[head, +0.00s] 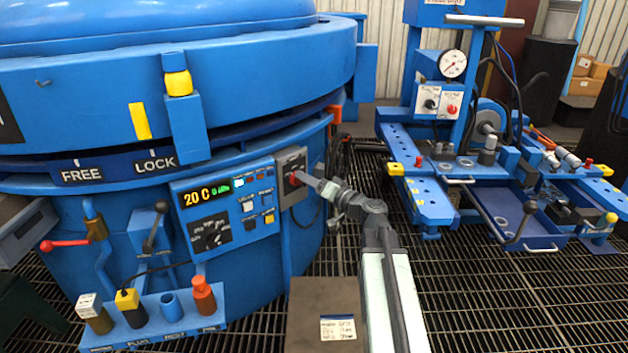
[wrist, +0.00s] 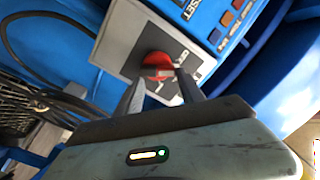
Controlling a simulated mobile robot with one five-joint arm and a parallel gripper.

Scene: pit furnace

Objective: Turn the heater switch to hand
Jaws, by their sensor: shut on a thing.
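The heater switch appears to be the red knob (head: 294,179) on a grey plate (head: 291,163) at the right end of the furnace's control panel. In the wrist view the red knob (wrist: 155,65) sits on a black and grey face (wrist: 122,40), seen tilted. Its position lettering is too small and partly covered to read. My gripper (head: 304,180) reaches in from the right. In the wrist view its two fingers (wrist: 160,82) stand on either side of the knob, shut on it. The fingers hide part of the knob and plate.
The blue control panel (head: 230,236) with a lit "20 C" display (head: 206,194) and buttons is just left. A shelf (head: 160,328) with several plugs is lower left. A dark box (head: 307,318) stands below my arm. A blue bench (head: 425,200) is at right.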

